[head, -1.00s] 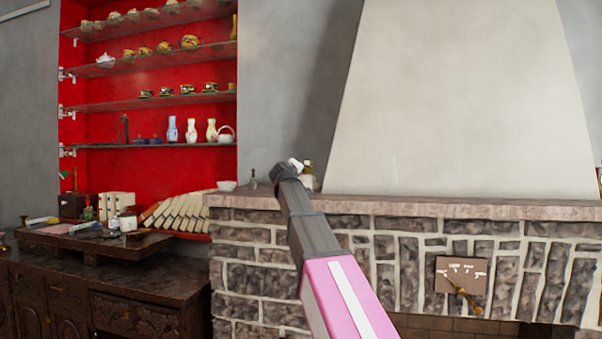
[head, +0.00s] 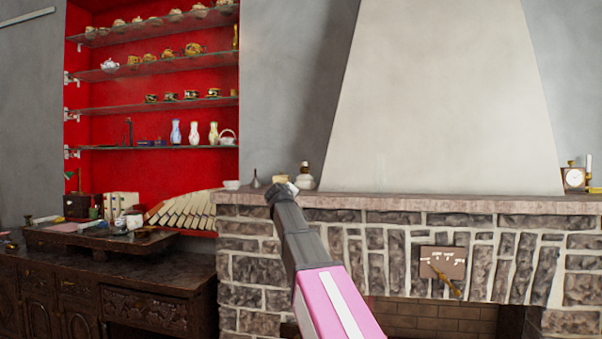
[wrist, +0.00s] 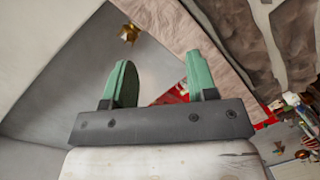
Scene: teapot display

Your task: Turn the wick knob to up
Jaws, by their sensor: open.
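A small lamp (head: 304,180) with a white body and a brass-brown top stands on the stone mantel, just right of my arm's end. Its wick knob is too small to make out in the head view. My gripper (wrist: 157,58) is open in the wrist view, with two green fingers apart and nothing between them. A small brass-coloured piece (wrist: 129,33) shows beyond the left finger; I cannot tell whether it is part of the lamp. In the head view my arm hides most of the gripper, left of the lamp and apart from it in the picture.
The mantel (head: 450,203) runs along the stone fireplace. A white bowl (head: 232,185) and a dark funnel-like item (head: 255,180) stand left of my arm. A clock (head: 574,178) stands at the right. The mantel between lamp and clock is clear.

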